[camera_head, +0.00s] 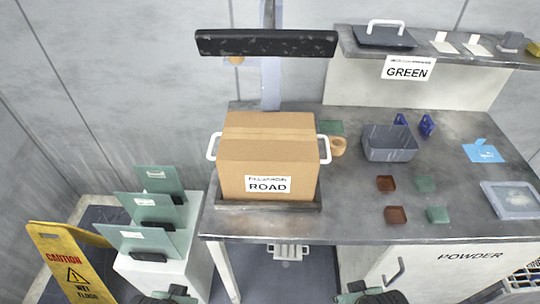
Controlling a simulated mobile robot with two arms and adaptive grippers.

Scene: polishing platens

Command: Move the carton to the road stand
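The brown carton (268,155) stands upright at the left end of the grey table, on a low dark base (308,206). It has a white handle (213,147) on the left and another (325,149) on the right. The label on its front reads ROAD. I cannot tell from this view which thing is the road stand. My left gripper (168,294) and my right gripper (370,292) show only in part at the bottom edge, below and apart from the carton. Their fingers are not clear enough to judge.
A raised shelf marked GREEN (408,68) is behind. Green plates on a white block (190,245) and a yellow wet-floor sign (75,265) stand left.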

